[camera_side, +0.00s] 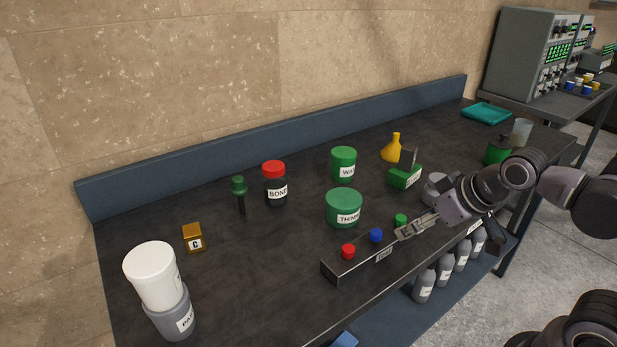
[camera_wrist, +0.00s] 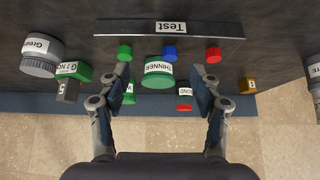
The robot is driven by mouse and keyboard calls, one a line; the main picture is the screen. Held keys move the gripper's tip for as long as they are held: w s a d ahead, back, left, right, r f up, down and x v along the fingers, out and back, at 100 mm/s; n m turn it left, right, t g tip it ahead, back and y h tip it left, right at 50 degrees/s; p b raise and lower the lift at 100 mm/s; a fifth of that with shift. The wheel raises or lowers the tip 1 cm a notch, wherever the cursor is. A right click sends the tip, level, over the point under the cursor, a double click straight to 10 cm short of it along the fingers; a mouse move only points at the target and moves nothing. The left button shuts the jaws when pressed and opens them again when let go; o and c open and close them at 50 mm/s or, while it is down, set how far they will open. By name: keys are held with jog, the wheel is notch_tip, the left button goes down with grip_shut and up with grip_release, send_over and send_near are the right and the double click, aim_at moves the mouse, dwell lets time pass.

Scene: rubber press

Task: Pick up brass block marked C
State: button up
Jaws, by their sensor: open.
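The brass block marked C (camera_side: 193,238) sits upright on the dark bench at the left in the side view, behind the white-lidded jar. It also shows small at the right in the wrist view (camera_wrist: 249,86), beyond the fingers. My gripper (camera_side: 403,232) is over the right end of the Test box, well to the right of the block. In the wrist view my gripper (camera_wrist: 159,78) has its two fingers spread wide, with nothing held between them.
The Test box (camera_side: 345,266) has red, blue and green buttons. The thinner tub (camera_side: 343,207), bond jar (camera_side: 275,187), green-handled tool (camera_side: 239,192) and white-lidded jar (camera_side: 155,278) stand around. A blue ledge (camera_side: 270,144) runs along the back. Bench around the block is mostly clear.

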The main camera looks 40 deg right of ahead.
jog(key=w+a+r+g, duration=0.1)
jog(key=w+a+r, duration=0.5)
jog(key=w, duration=0.4)
jog(key=m+g+h, duration=0.1)
jog(key=m+g, duration=0.1)
send_over(192, 230)
jog(key=s, duration=0.4)
notch_tip(192, 230, down, 5)
jog(key=x, duration=0.7)
jog(key=a+x, duration=0.1)
jog(key=x, duration=0.2)
jog(key=shift+w+f, duration=0.3)
jog(key=shift+w, duration=0.1)
jog(key=shift+d+r, duration=0.1)
grip_shut()
